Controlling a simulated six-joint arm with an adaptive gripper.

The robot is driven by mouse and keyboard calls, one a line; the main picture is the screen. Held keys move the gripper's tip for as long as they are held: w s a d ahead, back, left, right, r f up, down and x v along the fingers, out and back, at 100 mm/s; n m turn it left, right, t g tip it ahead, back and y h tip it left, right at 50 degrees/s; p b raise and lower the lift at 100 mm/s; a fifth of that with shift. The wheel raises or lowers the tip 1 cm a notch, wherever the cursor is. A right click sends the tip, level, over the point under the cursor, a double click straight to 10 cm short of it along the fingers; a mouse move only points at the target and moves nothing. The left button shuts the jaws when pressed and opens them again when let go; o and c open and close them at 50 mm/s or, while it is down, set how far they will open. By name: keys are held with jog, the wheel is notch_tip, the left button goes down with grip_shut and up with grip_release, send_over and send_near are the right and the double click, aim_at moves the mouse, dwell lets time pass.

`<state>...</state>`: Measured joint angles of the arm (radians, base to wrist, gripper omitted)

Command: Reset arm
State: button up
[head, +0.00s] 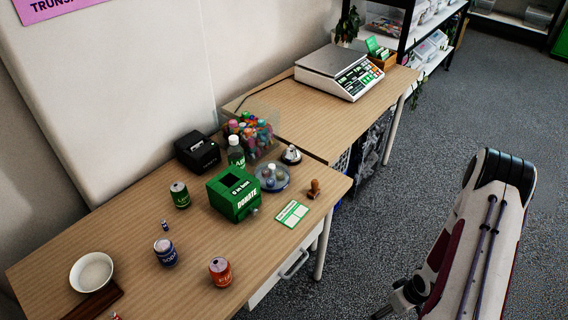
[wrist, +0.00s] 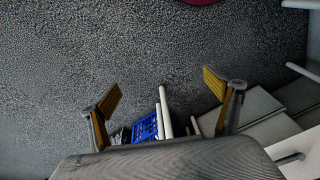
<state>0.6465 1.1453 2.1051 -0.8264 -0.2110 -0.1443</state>
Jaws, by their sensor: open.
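My gripper (wrist: 163,98) is open in the wrist view, with its two yellow-padded fingers spread wide and nothing between them. It faces the grey carpet floor (wrist: 150,45). In the head view my arm stands at the right, over the floor and apart from the tables. The gripper's fingers are not clear in the head view; only the dark wrist end shows near the bottom edge.
The near table (head: 135,225) holds a green donation box (head: 232,206), several cans, a white bowl (head: 91,272), a black printer (head: 197,152) and a bell (head: 291,155). A scale (head: 338,72) stands on the far table. A blue crate (wrist: 146,127) shows below. Floor between tables and arm is clear.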

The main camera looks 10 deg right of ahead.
notch_tip(320, 180, up, 25)
jog(key=s+m+g+h, duration=0.2)
jog(key=m+g+h, duration=0.1)
jog(key=m, duration=0.1)
jog(key=s+a+r+t+y, duration=0.1)
jog(key=s+a+r+t, duration=0.2)
jog(key=a+r, duration=0.7)
jog(key=s+a+r+t, duration=0.4)
jog(key=a+r, duration=0.6)
jog(key=r, duration=0.8)
jog(key=shift+s+y, duration=0.4)
jog(key=shift+s, duration=0.55)
dwell(2.8)
